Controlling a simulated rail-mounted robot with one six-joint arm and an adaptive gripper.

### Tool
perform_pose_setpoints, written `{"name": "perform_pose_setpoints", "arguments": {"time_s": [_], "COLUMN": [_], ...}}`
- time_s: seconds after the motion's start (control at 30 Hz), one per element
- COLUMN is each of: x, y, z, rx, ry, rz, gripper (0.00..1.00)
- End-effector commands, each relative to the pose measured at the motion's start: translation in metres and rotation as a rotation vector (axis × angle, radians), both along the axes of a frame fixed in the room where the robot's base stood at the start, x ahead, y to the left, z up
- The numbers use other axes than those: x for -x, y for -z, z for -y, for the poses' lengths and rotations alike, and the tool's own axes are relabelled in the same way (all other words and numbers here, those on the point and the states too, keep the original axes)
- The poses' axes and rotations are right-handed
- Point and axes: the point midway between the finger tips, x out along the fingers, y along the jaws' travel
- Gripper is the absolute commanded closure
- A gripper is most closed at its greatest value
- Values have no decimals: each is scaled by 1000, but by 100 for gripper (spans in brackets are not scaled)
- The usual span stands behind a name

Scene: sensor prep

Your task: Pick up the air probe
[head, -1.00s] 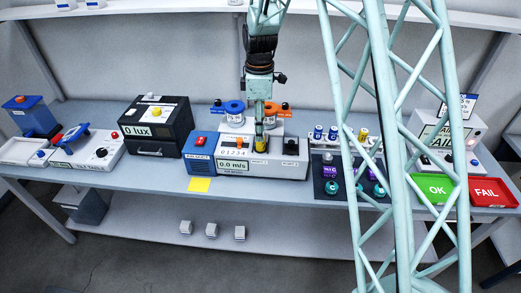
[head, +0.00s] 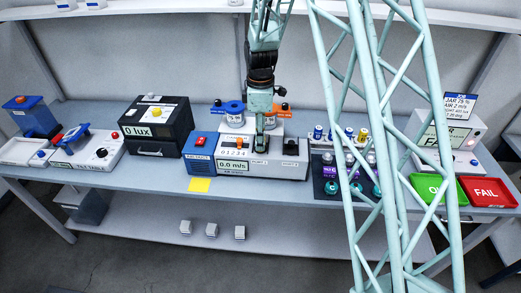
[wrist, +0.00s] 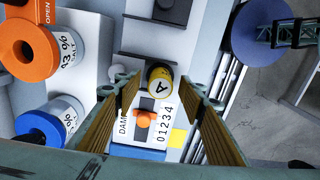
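The air probe seems to be the yellow cylinder marked A (wrist: 160,78), with a dark top, standing at the white and blue air unit (wrist: 155,118). In the wrist view it shows between the two fingers of my gripper (wrist: 160,88), with a gap on either side. My gripper is open; how far its tips reach down beside the cylinder is hard to tell. In the head view my gripper (head: 262,143) is over the right part of the air unit (head: 233,166) and hides the cylinder.
Orange and blue-topped salt jars (wrist: 38,128) stand close behind the unit. A dark lux box (head: 155,128) is to the left. A dark rack of small bottles (head: 325,180) is to the right, with green OK and red FAIL trays (head: 488,193) beyond. A yellow note (head: 199,184) lies in front.

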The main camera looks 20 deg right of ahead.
Motion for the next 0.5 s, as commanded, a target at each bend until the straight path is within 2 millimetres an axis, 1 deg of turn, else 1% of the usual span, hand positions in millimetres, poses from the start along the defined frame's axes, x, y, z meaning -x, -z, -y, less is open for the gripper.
{"name": "perform_pose_setpoints", "arguments": {"time_s": [0.13,0.5], "x": [1,0], "y": [7,8], "z": [0,0], "rx": [0,0], "ry": [0,0], "rz": [-1,-1], "gripper": [63,63]}}
